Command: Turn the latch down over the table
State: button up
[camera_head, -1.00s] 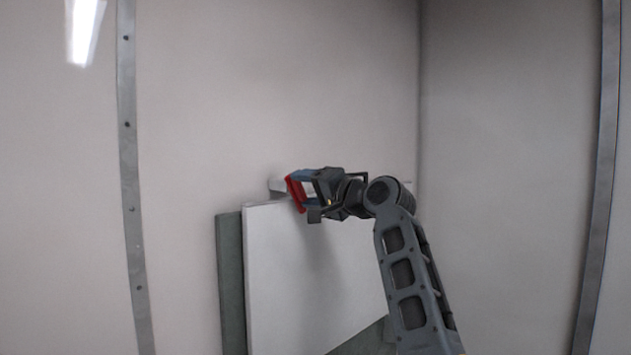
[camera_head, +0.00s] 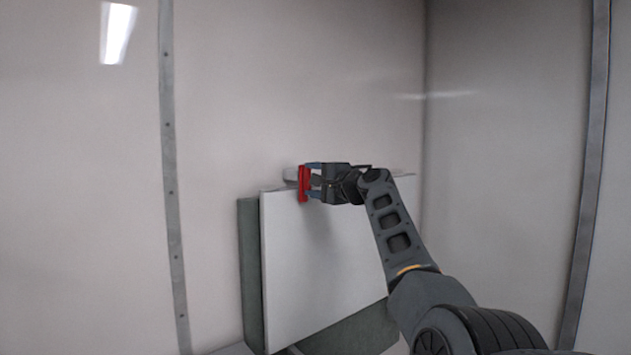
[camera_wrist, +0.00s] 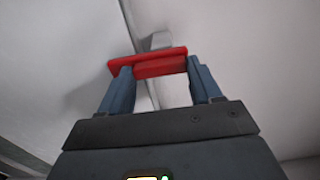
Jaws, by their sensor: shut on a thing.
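The latch (camera_head: 303,184) is a red bar at the top edge of the white table panel (camera_head: 315,262), which stands folded upright near the wall. The red bar looks about vertical in the head view. My gripper (camera_head: 310,181) comes to it from the right and is shut on it. In the wrist view, the red latch (camera_wrist: 148,64) spans between the blue fingers of my gripper (camera_wrist: 160,75), with a small grey block (camera_wrist: 157,41) behind it. The fingers cover parts of the latch's ends.
A grey-green panel (camera_head: 249,270) stands behind the table's left side. The pale wall (camera_head: 300,80) behind has a metal strip (camera_head: 171,190) at left. A side wall (camera_head: 500,180) closes the right. The space in front of the table's left half is clear.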

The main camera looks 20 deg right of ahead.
jog(key=shift+d, duration=0.1)
jog(key=o, duration=1.5)
jog(key=shift+b+v, duration=0.65)
jog(key=shift+v, duration=3.25)
jog(key=shift+f, duration=0.15)
